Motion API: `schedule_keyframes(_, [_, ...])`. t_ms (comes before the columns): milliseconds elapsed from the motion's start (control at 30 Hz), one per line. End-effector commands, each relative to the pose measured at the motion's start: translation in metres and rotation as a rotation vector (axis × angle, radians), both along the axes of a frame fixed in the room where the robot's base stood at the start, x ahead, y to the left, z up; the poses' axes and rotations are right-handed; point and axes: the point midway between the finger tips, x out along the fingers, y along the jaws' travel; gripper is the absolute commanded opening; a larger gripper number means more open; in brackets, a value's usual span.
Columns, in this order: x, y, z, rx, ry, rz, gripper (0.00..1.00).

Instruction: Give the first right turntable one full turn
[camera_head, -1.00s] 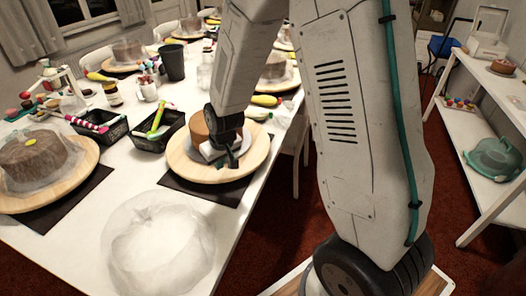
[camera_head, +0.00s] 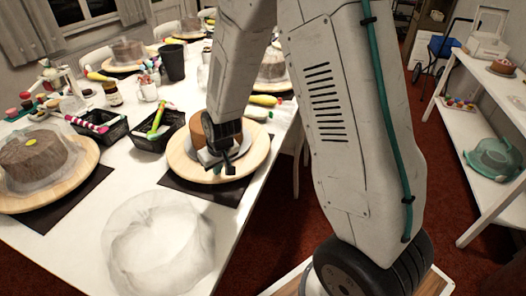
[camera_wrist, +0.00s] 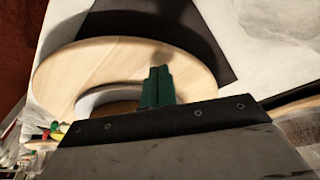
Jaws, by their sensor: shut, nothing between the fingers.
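The near right turntable (camera_head: 255,152) is a round pale wooden board on a dark mat (camera_head: 215,193). A brown cake (camera_head: 197,130) on a light disc stands on it, partly hidden by my arm. My gripper (camera_head: 228,167) is over the near part of the board, in front of the cake, with its fingers shut and empty. In the wrist view the green fingers (camera_wrist: 158,84) are together over the board (camera_wrist: 70,80). I cannot tell whether they touch the wood. The white disc (camera_wrist: 95,98) shows behind my wrist part.
A crumpled clear cover (camera_head: 160,243) lies on the table in front of the turntable. Two black bins (camera_head: 150,143) stand to its left. Another turntable (camera_head: 70,190) holds a covered cake at far left. A white shelf (camera_head: 480,130) stands at right.

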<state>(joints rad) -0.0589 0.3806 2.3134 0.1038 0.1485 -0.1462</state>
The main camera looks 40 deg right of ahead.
Motion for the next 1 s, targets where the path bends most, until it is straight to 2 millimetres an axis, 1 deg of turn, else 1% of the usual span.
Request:
schedule_keyframes(200, [0.000,0.000,-0.009,0.000,0.001,0.001,0.00])
schedule_keyframes(300, [-0.001,-0.002,-0.009,0.000,0.000,0.000,0.00])
schedule_keyframes(367, [-0.002,-0.007,-0.009,0.001,0.000,-0.002,0.00])
schedule_keyframes(700, [-0.015,-0.054,-0.009,0.000,0.001,-0.005,0.00])
schedule_keyframes(833, [-0.017,-0.061,-0.009,0.000,0.001,-0.002,0.00])
schedule_keyframes(1000, [-0.018,-0.062,-0.008,0.000,0.000,0.000,0.00])
